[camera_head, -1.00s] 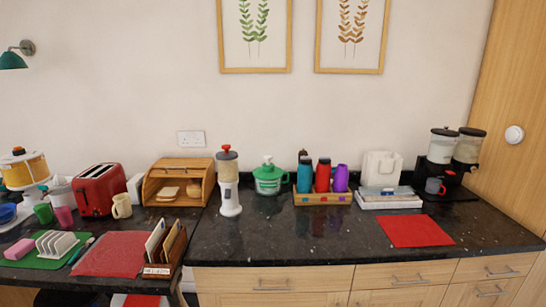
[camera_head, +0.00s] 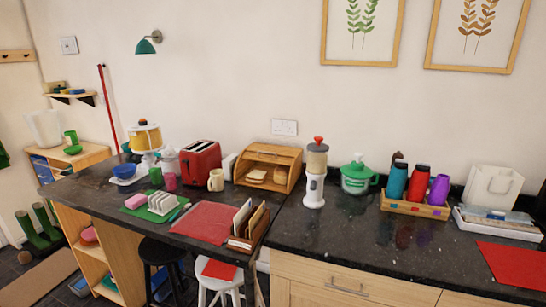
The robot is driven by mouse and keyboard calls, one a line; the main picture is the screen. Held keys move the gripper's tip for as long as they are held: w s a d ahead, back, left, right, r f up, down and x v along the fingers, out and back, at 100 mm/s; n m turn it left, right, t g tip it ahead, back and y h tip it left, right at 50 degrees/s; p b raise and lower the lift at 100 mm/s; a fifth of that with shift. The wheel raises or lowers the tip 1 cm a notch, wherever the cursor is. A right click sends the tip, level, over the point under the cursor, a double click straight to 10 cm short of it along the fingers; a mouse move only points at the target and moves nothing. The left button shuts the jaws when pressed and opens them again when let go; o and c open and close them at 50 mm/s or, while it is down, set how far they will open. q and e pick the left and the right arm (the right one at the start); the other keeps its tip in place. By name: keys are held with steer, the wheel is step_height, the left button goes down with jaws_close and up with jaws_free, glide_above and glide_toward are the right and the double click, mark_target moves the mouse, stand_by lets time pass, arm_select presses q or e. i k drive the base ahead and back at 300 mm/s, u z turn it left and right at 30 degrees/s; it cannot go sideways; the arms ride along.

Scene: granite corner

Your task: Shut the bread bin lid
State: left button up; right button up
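The wooden bread bin (camera_head: 285,177) stands against the wall on the dark counter, near the corner of the two counter runs. Its front is open and bread slices (camera_head: 257,175) show inside. Its curved slatted lid (camera_head: 272,153) with a small handle sits raised at the top. Neither of my grippers shows in the head view.
A red toaster (camera_head: 201,162) and a cream mug (camera_head: 216,180) stand left of the bin. A dispenser with a red knob (camera_head: 315,172) stands close on its right. A letter rack (camera_head: 247,228) and red mat (camera_head: 204,222) lie in front. Two stools (camera_head: 160,255) stand below.

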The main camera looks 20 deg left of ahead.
mark_target(258, 156)
steer(key=z, duration=0.1)
steer(key=k, duration=0.45)
steer(key=u, duration=1.25)
steer(key=i, duration=1.3)
steer(key=z, duration=0.5)
